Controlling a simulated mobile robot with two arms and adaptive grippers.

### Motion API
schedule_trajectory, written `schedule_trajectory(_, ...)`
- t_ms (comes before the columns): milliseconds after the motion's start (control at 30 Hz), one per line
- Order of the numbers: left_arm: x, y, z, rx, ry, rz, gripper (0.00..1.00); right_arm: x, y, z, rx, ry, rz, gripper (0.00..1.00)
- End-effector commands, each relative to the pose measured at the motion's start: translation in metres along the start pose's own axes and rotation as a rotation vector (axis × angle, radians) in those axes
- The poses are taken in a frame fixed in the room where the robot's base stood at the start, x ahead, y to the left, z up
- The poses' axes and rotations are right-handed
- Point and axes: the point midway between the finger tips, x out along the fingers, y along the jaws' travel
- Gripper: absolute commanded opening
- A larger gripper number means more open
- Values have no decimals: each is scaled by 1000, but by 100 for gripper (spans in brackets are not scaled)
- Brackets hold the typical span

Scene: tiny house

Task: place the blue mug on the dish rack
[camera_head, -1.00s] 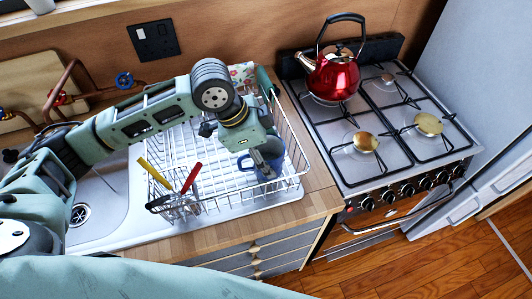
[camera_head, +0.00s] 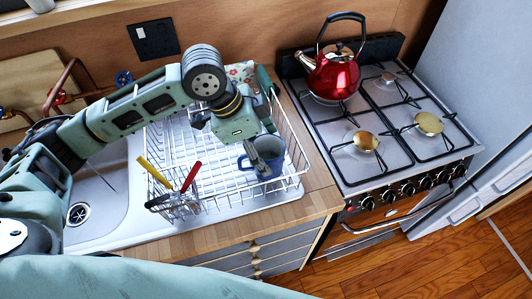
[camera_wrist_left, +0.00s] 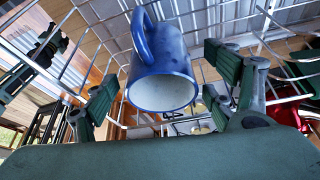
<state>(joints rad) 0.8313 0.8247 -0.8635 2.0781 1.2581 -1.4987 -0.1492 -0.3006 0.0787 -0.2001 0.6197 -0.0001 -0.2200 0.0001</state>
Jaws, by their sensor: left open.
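The blue mug (camera_head: 275,168) stands in the right front part of the white wire dish rack (camera_head: 293,150), its open top facing up and its handle to the left. In the left wrist view the mug (camera_wrist_left: 160,60) shows its pale inside towards the camera. My left gripper (camera_head: 262,156) is just above the mug and hides part of its rim in the head view. In the left wrist view its green fingers (camera_wrist_left: 170,98) are spread, one on each side of the mug, with gaps between.
A cutlery holder (camera_head: 180,205) with yellow and red handled utensils hangs at the rack's front left. A sink (camera_head: 95,200) lies to the left. The stove (camera_head: 385,120) with a red kettle (camera_head: 333,75) stands right of the counter.

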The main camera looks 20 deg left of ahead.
Motion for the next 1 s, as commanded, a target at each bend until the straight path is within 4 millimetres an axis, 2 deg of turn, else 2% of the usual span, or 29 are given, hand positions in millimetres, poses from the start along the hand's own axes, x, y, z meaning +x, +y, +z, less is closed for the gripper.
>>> schedule_trajectory(200, -49, -1, 0, 1, 1, -5, 78, 4, 2, 1, -1, 0, 2, 55)
schedule_trajectory(400, -82, -1, 0, 0, 0, -3, 78, 5, 2, 1, -1, 0, 2, 55)
schedule_trajectory(600, -94, 0, 0, 0, -1, 0, 78, 5, 2, 0, -1, 0, 2, 55)
schedule_trajectory(1000, -94, 0, 0, 0, -1, 0, 78, 5, 2, 0, -1, 0, 2, 55)
